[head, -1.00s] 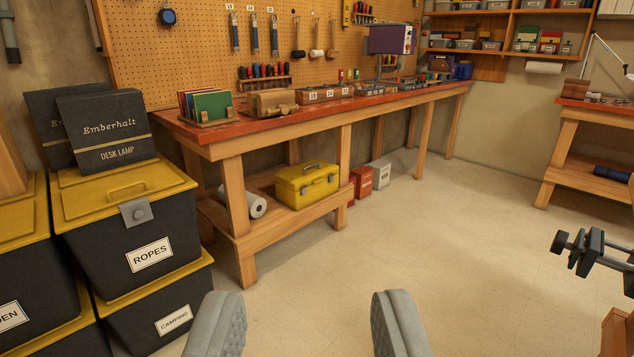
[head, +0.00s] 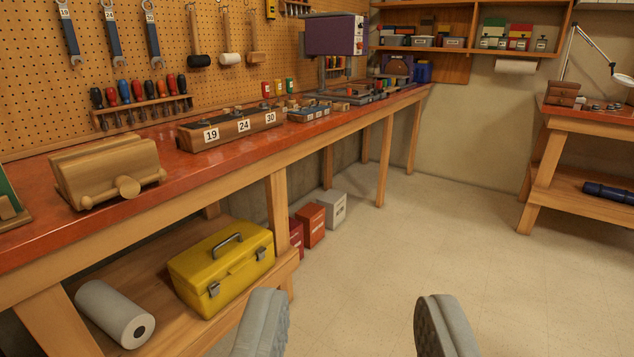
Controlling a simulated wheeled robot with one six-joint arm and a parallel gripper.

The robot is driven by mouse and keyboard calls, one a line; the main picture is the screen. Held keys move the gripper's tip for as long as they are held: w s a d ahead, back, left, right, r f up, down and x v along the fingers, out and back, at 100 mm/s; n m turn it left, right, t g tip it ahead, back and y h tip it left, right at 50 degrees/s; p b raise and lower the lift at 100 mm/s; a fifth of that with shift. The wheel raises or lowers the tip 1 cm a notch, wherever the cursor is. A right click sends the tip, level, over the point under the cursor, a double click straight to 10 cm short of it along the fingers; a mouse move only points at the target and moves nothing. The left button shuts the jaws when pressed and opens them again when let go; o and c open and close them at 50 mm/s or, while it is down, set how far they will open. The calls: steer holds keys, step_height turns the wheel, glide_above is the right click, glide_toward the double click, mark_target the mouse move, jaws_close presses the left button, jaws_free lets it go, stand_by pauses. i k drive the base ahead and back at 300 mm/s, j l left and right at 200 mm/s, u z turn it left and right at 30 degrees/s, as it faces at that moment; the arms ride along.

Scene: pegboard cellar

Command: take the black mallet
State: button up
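The black mallet (head: 199,60) hangs head down on the pegboard, its wooden handle pointing up. A white-headed mallet (head: 230,59) and a wooden mallet (head: 256,57) hang just to its right. My gripper (head: 352,312) is open and empty at the bottom of the view, with its two grey fingers well apart. It is low over the floor area in the picture, far from the mallet and touching nothing.
A long red-topped workbench (head: 150,180) runs below the pegboard (head: 110,40). On it are a wooden vise (head: 105,170), a numbered block (head: 230,128) and a purple machine (head: 335,35). A yellow toolbox (head: 222,265) sits on the lower shelf. The floor (head: 400,240) at right is clear.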

mark_target(197, 61)
steer(key=i+z, duration=0.25)
steer(key=i, duration=0.65)
steer(key=i+j+z, duration=0.2)
steer(key=i, duration=0.75)
steer(key=i+l+u, duration=0.1)
steer(key=i, duration=0.4)
steer(key=i+l+u, duration=0.1)
steer(key=i, duration=0.45)
